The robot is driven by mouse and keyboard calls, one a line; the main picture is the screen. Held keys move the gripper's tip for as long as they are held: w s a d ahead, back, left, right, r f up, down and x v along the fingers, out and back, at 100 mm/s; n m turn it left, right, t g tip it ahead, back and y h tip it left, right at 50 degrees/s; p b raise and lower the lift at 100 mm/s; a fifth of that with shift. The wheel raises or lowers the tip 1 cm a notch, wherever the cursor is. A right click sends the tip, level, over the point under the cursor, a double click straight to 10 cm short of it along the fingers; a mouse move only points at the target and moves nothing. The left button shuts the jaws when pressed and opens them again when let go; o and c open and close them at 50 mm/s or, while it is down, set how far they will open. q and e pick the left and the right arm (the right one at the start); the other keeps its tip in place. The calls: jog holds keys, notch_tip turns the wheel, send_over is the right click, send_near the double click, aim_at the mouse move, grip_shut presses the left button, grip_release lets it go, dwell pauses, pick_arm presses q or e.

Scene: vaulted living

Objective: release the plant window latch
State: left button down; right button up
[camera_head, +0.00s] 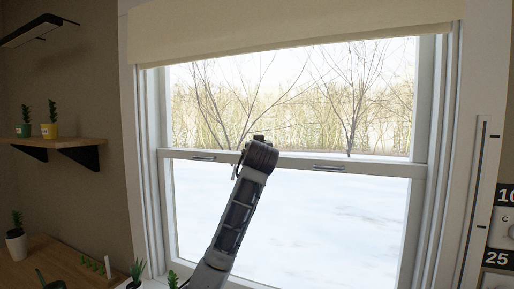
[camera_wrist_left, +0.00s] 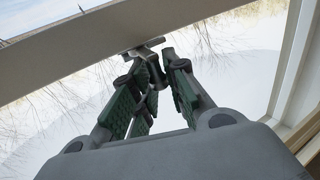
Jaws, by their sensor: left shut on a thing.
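The window (camera_head: 290,210) has a white middle rail (camera_head: 380,167) between its two panes. My left arm reaches up to this rail, with the left gripper (camera_head: 240,164) at it, left of the window's centre. In the left wrist view the left gripper (camera_wrist_left: 152,88) has its green-padded fingers closed around the lower part of a small grey metal latch (camera_wrist_left: 147,46) on the rail's edge. The latch's top plate shows above the fingers; its lower part is mostly hidden. In the head view my wrist hides the latch. My right gripper is not in view.
Small potted plants stand on a wall shelf (camera_head: 90,142) and a wooden surface (camera_head: 50,262) at left. More plant tops (camera_head: 137,270) show below the window. A rolled blind (camera_head: 300,22) hangs above. Two dark-edged fittings (camera_head: 203,157) (camera_head: 328,168) sit on the rail.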

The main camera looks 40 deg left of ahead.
pick_arm(q)
jog(key=shift+f, duration=0.1)
jog(key=c, duration=1.4)
grip_release()
jog(key=shift+w, duration=0.1)
jog(key=shift+c, duration=0.2)
jog(key=v, duration=1.2)
